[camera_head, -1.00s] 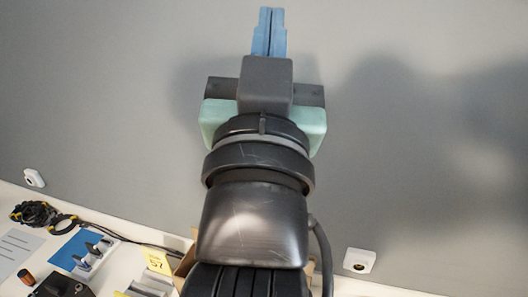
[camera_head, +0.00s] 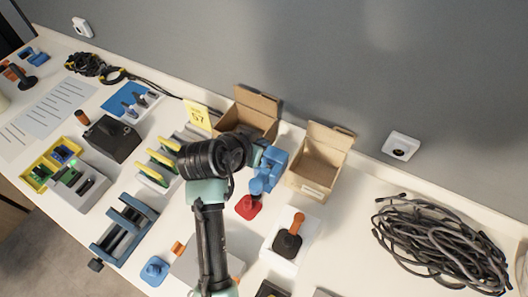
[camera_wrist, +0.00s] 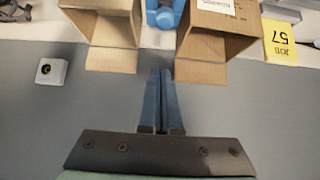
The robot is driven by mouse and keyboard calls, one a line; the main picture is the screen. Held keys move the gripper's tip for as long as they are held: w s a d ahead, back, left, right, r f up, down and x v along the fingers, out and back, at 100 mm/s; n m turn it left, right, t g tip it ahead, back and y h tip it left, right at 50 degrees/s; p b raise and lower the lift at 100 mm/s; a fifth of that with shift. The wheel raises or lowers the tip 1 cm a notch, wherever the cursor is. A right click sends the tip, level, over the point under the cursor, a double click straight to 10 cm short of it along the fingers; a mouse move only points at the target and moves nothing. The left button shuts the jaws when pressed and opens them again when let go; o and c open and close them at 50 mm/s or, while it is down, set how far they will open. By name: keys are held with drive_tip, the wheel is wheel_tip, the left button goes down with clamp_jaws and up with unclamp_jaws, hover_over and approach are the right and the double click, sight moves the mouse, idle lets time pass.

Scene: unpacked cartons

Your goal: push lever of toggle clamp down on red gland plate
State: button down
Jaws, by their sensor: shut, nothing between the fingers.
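A small red plate (camera_head: 248,206), probably the red gland plate, lies on the table just below a chunky blue shape (camera_head: 268,170) at the end of my wrist in the head view. I cannot tell whether that shape is a clamp part or my fingers. No lever shows clearly on the red plate. In the wrist view, my gripper (camera_wrist: 164,75) is shut and empty, its blue fingers side by side against the grey wall. A blue object (camera_wrist: 162,16) shows beyond the fingertips, between two cartons. The red plate is not visible there.
Two open cartons (camera_head: 316,163) (camera_head: 252,105) stand by the wall. An orange-handled black piece (camera_head: 288,242) sits on a white plate, front right of the red one. A cable coil (camera_head: 440,245) lies right. Blue parts and a yellow label (camera_head: 197,115) are left.

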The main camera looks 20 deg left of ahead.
sight(265, 163)
drive_tip(key=w+f, duration=0.1)
drive_tip(key=f, duration=0.3)
drive_tip(key=w+f+p, duration=0.1)
drive_tip(key=f, duration=0.1)
drive_tip(key=shift+w+d, duration=0.25)
drive_tip(key=shift+w, duration=0.05)
drive_tip(key=shift+s+a+f, duration=0.1)
drive_tip(key=shift+s+f, duration=0.2)
drive_tip(key=shift+s, duration=0.25)
drive_tip(key=shift+s, duration=0.1)
